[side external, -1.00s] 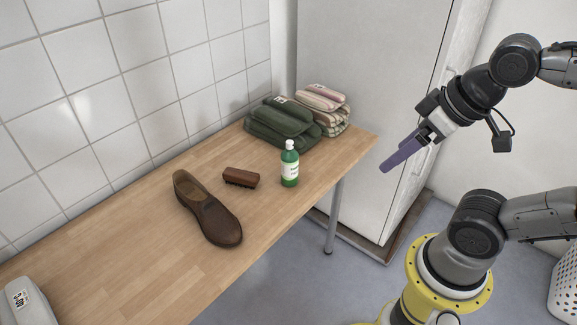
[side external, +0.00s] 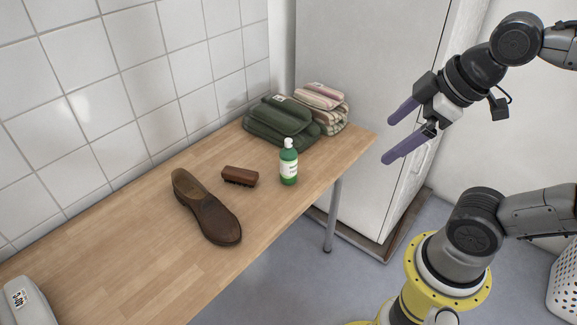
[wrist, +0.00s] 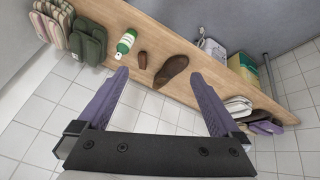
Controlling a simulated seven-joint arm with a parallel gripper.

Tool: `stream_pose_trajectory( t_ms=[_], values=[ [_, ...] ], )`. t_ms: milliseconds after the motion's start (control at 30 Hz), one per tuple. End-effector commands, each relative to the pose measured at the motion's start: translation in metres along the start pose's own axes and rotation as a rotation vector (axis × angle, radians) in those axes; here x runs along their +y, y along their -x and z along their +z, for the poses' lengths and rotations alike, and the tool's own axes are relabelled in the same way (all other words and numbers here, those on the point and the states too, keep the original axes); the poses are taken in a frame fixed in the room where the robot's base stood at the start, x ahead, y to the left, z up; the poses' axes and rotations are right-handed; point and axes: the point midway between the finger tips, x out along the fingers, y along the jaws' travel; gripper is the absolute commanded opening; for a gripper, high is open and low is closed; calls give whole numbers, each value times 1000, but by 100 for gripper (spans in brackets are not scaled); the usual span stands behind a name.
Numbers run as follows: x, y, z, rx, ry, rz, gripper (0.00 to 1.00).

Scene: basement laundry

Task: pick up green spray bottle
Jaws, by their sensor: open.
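The green spray bottle (side external: 289,164) has a white cap and a white label. It stands upright on the wooden table near its front edge, and it also shows in the wrist view (wrist: 126,42), ahead of the left finger. My gripper (side external: 394,139) is open and empty. It is in the air to the right of the table, higher than the bottle and well apart from it. In the wrist view both purple fingers (wrist: 162,85) are spread wide with nothing between them.
Folded green towels (side external: 281,122) and striped towels (side external: 326,106) are stacked at the table's far end. A white cabinet (side external: 365,90) stands behind. The wooden table (side external: 130,250) has bare room in front.

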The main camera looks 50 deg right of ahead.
Motion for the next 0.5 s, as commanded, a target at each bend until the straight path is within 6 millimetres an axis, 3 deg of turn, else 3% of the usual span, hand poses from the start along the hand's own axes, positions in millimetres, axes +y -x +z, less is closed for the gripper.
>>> stream_pose_trajectory(
  t_ms=[133,267,367,500],
  values=[
    [23,7,-44,-10,310,1,100],
    [51,-3,-89,-46,592,-20,100],
    [74,-23,-121,-81,786,-54,100],
    [105,-64,-155,-124,1003,-116,100]
  ],
)
